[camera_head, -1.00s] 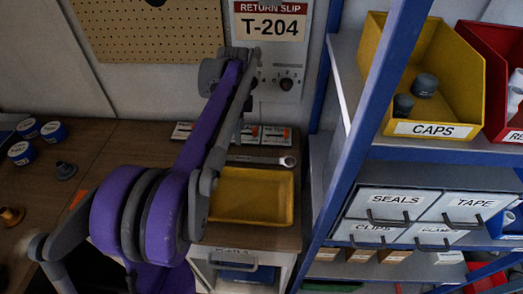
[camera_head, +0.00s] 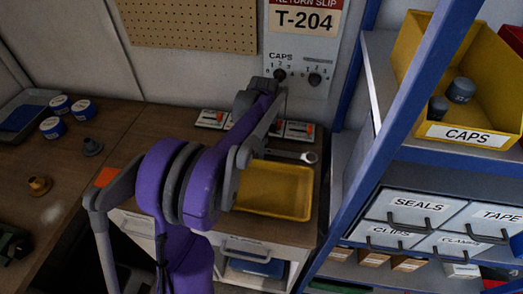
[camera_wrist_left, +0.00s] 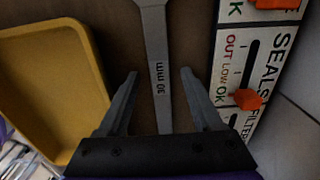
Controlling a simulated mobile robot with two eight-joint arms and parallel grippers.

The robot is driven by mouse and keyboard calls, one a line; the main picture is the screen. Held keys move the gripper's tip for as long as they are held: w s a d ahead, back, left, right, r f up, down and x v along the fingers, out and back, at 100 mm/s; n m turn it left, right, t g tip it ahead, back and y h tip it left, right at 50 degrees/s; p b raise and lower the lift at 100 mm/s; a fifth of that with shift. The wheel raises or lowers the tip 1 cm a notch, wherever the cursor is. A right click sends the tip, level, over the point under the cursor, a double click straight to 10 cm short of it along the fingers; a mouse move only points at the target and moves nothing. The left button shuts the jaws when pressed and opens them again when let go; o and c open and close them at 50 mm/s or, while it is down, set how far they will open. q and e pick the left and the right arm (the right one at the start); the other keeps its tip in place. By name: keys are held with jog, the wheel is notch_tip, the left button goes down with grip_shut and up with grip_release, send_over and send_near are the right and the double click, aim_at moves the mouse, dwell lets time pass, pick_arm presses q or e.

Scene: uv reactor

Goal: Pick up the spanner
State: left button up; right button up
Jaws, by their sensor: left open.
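The spanner is a grey steel tool marked "30 mm". In the left wrist view the spanner's shaft (camera_wrist_left: 158,70) runs up the picture between the two fingers of my left gripper (camera_wrist_left: 158,73). The gripper is open, with a gap on each side of the shaft. One end of the spanner runs out of the top of that view. My right gripper is not in view.
The yellow tray (camera_head: 308,193) lies in front of the spanner and looks empty. A labelled slider panel (camera_wrist_left: 226,88) lies on the spanner's other side, near the wall. A blue shelf post (camera_head: 352,170) and shelves with bins stand to the right.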

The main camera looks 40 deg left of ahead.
pick_arm(q)
grip_shut()
jog(key=shift+r, duration=0.1)
dwell(1.2)
